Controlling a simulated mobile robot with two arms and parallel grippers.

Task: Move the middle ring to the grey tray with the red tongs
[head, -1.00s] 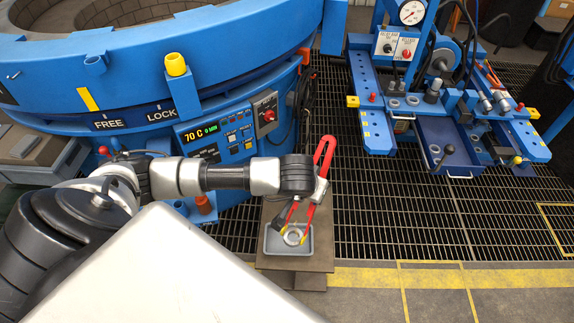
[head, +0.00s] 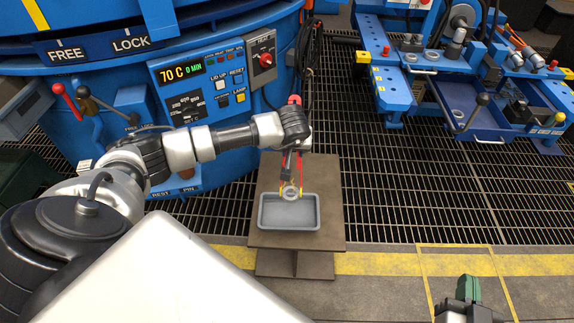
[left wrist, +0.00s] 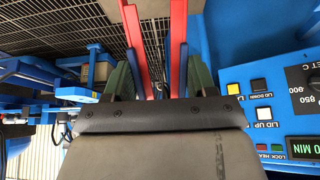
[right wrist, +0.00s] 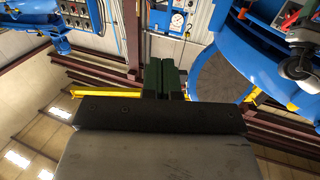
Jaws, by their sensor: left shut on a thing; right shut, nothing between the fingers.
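My left gripper (head: 291,145) is shut on the red tongs (head: 299,170), near the brown stand. In the left wrist view the tongs' red and blue arms (left wrist: 142,45) run up between its green fingers (left wrist: 155,82). A small grey metal ring (head: 291,193) sits between the yellow tips of the tongs. It overlaps the back rim of the grey tray (head: 289,225); its height above the tray I cannot tell. The tray looks otherwise empty. My right gripper (head: 466,290) is at the bottom right, shut and empty; its green fingers also show together in the right wrist view (right wrist: 160,78).
The tray stands on a brown stand (head: 328,200). The blue furnace (head: 110,55) with its control panel and levers is behind and left. A blue rig (head: 500,130) with an open drawer is at the right. Open floor grating (head: 385,195) lies between.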

